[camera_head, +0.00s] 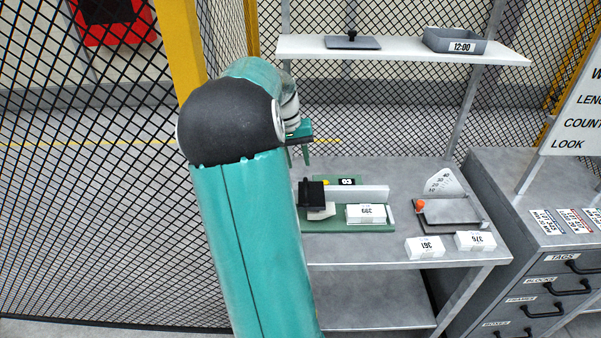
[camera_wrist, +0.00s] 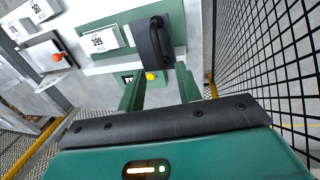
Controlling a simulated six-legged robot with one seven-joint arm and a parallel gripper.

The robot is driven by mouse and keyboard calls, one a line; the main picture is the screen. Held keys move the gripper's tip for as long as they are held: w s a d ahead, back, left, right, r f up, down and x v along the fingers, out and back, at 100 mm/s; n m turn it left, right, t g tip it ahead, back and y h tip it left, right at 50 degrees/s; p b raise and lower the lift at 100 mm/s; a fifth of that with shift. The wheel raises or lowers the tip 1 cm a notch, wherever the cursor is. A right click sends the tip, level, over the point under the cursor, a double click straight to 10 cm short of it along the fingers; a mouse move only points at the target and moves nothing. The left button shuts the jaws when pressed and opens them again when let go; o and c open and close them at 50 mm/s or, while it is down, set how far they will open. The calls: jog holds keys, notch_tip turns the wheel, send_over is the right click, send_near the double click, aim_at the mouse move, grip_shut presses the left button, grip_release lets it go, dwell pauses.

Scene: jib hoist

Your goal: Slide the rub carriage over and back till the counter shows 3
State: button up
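The black rub carriage (camera_head: 312,194) sits at the left end of a green fixture (camera_head: 378,227) on the bench, and its handle shows in the wrist view (camera_wrist: 152,42). The small dark counter (camera_head: 347,181) at the fixture's back edge appears to read 03, though the digits are tiny. A yellow button (camera_wrist: 150,76) is beside the counter. My gripper (camera_head: 299,154) is above and behind the fixture with its fingers pointing down. In the wrist view its two green fingers (camera_wrist: 157,80) are apart with nothing between them. They are clear of the carriage.
A white block labelled 399 (camera_wrist: 98,41) lies on the fixture. A shelf (camera_head: 400,50) is above the bench. Wire mesh fencing (camera_head: 90,200) is close on the left.

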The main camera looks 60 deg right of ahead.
notch_tip(320, 180, up, 6)
jog(key=w, duration=0.1)
jog(key=shift+a, duration=0.3)
dwell(0.5)
